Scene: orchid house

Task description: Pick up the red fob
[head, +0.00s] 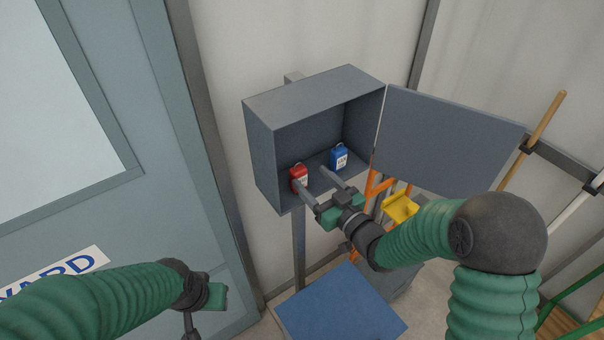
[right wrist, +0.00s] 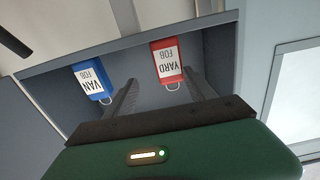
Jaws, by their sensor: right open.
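The red fob (head: 299,174) stands in the open grey box, left of the blue fob. In the right wrist view, the red fob (right wrist: 168,62) is upside down with a white label reading "YARD FOB" and a metal ring. My right gripper (head: 310,177) is open at the box's front opening. Its left finger overlaps the lower part of the red fob in the head view. In the right wrist view, the fob shows between the fingers, closer to the right one; contact cannot be told. My left gripper (head: 192,318) is low at the left, partly cut off.
The blue fob (head: 339,158), labelled "VAN FOB" in the right wrist view (right wrist: 91,82), stands in the same grey box (head: 262,155). The box's door (head: 445,140) hangs open to the right. A blue panel (head: 340,308) lies below, and a teal door (head: 110,190) is at left.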

